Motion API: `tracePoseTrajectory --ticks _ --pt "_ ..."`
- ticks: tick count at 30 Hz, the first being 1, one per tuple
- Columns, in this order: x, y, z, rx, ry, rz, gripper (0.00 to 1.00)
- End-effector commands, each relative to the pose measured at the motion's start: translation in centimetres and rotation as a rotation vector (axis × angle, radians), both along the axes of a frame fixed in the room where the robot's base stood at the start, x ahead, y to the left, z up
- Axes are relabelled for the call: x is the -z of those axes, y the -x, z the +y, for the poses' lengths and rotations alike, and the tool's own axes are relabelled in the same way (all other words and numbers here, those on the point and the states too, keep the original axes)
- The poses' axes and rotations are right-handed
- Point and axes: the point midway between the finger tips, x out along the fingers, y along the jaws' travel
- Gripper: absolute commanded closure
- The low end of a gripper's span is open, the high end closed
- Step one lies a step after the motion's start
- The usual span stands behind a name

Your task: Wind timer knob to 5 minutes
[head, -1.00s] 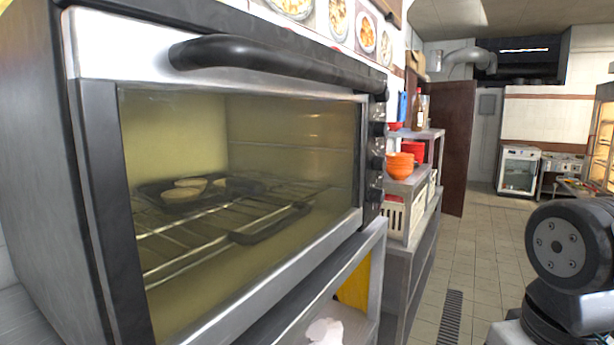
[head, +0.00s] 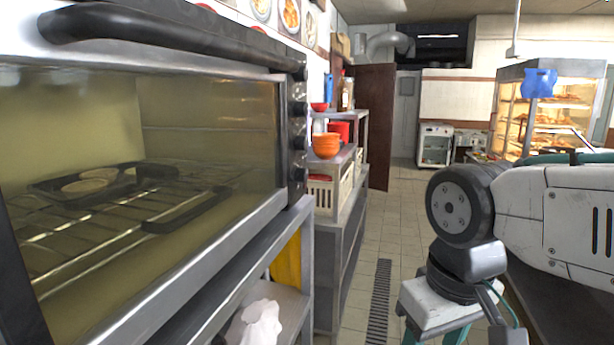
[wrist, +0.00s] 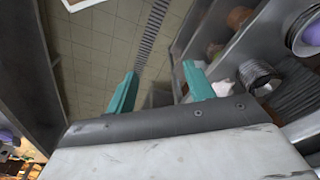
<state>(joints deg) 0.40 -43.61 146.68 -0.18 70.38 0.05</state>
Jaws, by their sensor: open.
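An oven (head: 160,180) with a glass door and a black handle stands close on the left in the head view. A column of dark knobs (head: 299,142) runs down the right side of its front, seen edge-on. I cannot tell which knob is the timer or read its setting. My gripper (wrist: 158,88) shows in the wrist view with its two teal fingers apart and nothing between them. It points down toward the tiled floor and a shelf, away from the knobs.
Beyond the oven is a metal shelf unit (head: 345,240) with orange bowls (head: 326,145) and a cream crate (head: 325,195). A white crumpled cloth (head: 258,325) lies under the oven. A lit food display case (head: 550,105) stands at the back right. The tiled aisle (head: 385,215) is clear.

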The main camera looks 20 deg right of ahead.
Motion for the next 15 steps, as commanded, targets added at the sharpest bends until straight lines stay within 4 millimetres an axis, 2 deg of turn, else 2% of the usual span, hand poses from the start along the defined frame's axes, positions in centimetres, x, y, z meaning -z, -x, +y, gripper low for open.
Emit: tracePoseTrajectory --ticks 5,8,11,14,15 --pt "1.3 -1.2 -1.4 0.086 -0.025 0.089 0.47" --pt "1.9 -3.3 -0.5 0.196 -0.162 0.157 0.47" --pt "1.8 -6.6 1.0 0.336 -0.371 0.209 0.47" --pt "0.9 -11.1 2.3 0.485 -0.616 0.234 0.47" --pt "0.4 -13.2 2.6 0.544 -0.716 0.235 0.47"
